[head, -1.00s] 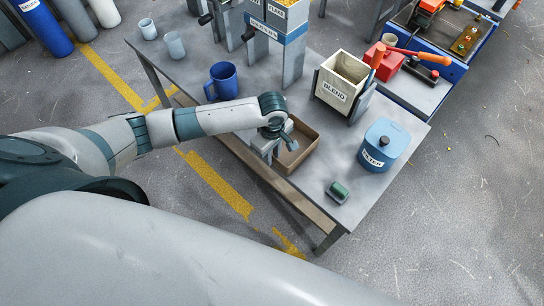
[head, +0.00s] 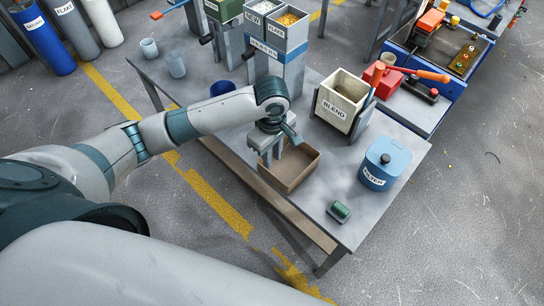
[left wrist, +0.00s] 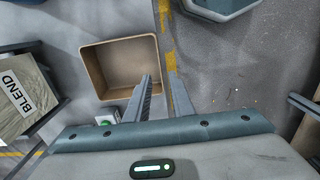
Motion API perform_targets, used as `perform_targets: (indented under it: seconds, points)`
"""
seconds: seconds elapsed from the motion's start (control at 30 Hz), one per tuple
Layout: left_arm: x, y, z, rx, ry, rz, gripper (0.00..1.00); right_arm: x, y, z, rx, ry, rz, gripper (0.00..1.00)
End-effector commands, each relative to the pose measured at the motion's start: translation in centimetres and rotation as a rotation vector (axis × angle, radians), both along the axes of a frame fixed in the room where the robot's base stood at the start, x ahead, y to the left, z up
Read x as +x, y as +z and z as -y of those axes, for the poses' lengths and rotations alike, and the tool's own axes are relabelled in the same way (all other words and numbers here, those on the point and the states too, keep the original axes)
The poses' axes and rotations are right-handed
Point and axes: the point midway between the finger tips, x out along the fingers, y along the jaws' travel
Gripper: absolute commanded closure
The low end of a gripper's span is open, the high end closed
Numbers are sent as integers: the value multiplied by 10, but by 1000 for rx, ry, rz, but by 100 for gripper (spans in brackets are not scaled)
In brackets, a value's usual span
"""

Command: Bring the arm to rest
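My left arm reaches in from the left in the head view. Its gripper (head: 273,160) points down over the brown open tray (head: 309,172) on the grey table. The tray (left wrist: 97,88) lies just beyond the fingers there, and looks empty. Whether the fingertips are inside the tray or above it is hard to tell. My right gripper is in neither view.
A BLEND bin (head: 335,108) and a blue FILTER canister (head: 379,170) stand right of the tray. A blue mug (head: 222,87) is partly hidden behind my arm. Hoppers (head: 276,60) rise behind. Bare table lies around the green block.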

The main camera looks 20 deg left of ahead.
Motion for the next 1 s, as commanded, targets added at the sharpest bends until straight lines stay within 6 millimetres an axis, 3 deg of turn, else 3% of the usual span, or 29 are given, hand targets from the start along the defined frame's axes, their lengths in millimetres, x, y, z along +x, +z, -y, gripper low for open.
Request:
perform_targets:
  seconds: [0.63,0.77,1.0]
  points:
    - [-2,-2,3,-8,-19,2,78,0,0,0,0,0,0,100]
    - [-10,-8,13,-34,-88,13,78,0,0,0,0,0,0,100]
    - [-41,-26,49,-127,-357,86,78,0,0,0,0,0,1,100]
